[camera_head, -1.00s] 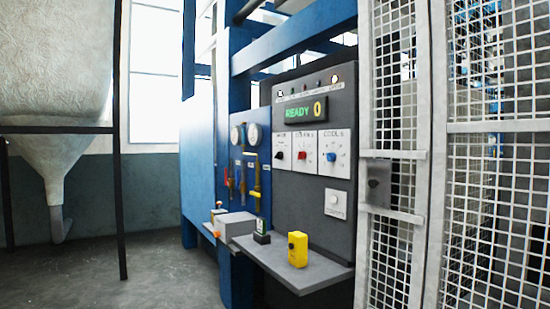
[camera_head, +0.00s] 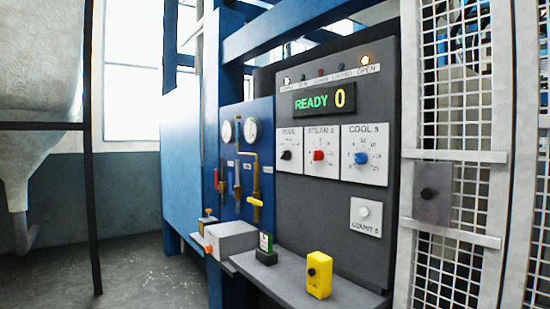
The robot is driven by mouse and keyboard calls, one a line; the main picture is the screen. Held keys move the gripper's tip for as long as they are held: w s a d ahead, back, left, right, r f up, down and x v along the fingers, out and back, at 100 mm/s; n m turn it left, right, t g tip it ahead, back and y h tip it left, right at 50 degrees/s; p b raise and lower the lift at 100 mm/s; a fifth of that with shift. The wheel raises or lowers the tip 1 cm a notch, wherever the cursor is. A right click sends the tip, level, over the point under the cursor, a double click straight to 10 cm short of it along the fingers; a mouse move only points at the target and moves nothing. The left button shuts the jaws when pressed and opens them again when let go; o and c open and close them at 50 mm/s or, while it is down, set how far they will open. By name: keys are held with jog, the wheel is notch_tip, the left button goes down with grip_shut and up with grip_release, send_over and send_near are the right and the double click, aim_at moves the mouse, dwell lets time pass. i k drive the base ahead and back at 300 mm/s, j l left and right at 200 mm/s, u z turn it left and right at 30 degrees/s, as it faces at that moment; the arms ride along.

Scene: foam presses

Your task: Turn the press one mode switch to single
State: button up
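The press control panel (camera_head: 322,220) is a dark grey upright board in the middle of the head view. The mode switch (camera_head: 286,155) is a small black knob on a white plate labelled MODE, left of the red STEAM knob (camera_head: 318,156) and the blue COOL knob (camera_head: 361,158). The mode knob's pointer and position marks are too small to read. The display (camera_head: 324,101) reads READY 0. My gripper is not in view.
A shelf (camera_head: 300,284) juts out below the panel, with a yellow box (camera_head: 319,275), a small green-and-black item (camera_head: 266,250) and a grey box (camera_head: 229,238). A white COUNT button (camera_head: 364,212) sits below the knobs. A mesh gate (camera_head: 452,180) stands at the right.

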aim_at(286, 156)
jog(key=i+j+z, duration=0.1)
jog(key=i+j, duration=1.35)
jog(key=i, duration=0.15)
